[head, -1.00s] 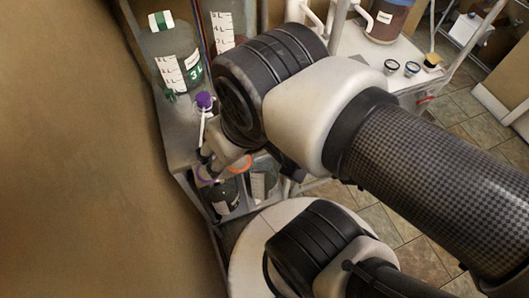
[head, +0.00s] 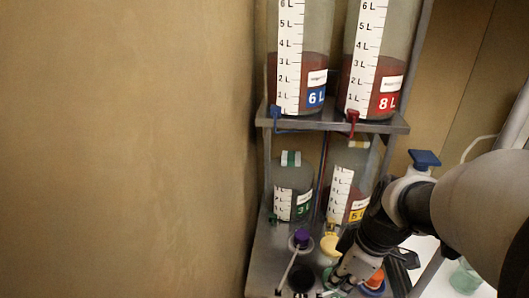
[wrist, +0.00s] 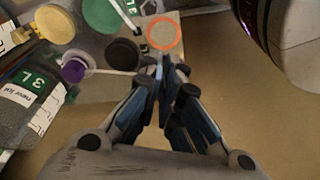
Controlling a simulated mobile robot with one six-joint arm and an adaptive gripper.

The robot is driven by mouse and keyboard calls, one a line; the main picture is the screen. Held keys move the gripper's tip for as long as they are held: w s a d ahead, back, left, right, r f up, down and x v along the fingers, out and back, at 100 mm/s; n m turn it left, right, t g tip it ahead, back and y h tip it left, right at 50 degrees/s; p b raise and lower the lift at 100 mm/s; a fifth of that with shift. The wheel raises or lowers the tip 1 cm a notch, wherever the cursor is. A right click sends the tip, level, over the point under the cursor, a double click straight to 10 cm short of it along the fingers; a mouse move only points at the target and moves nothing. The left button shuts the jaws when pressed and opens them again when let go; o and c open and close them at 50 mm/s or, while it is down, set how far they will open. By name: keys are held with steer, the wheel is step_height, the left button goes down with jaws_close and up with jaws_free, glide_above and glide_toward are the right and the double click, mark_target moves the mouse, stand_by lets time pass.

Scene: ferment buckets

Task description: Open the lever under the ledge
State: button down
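In the head view, a blue lever (head: 276,112) and a red lever (head: 352,118) hang at the front edge of the upper shelf (head: 320,124), below the 6 L bucket (head: 300,75) and 8 L bucket (head: 375,75). A small green lever (head: 272,218) is at the foot of the 3 L bucket (head: 292,190), and a yellow one (head: 331,229) at the 5 L bucket (head: 350,190). I cannot tell which lever is meant. My gripper (head: 337,282) is low, over the lower shelf's front. In the wrist view my gripper (wrist: 162,65) has its fingers together, with nothing seen between them.
Several capped vessels crowd the lower shelf: purple cap (wrist: 74,70), yellow cap (wrist: 56,23), green cap (wrist: 102,14), black cap (wrist: 123,54), orange ring (wrist: 163,33). A plain brown wall (head: 120,150) stands close on the left. A blue-topped item (head: 424,159) is at right.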

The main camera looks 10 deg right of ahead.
steer(key=d+f+n+y+p, duration=0.1)
steer(key=d+f+n, duration=0.3)
steer(key=d+f, duration=0.3)
steer(key=shift+w+d+f+n+g, duration=0.2)
steer(key=shift+f+n+g, duration=0.1)
steer(key=shift+n, duration=0.1)
steer(key=shift+a, duration=0.1)
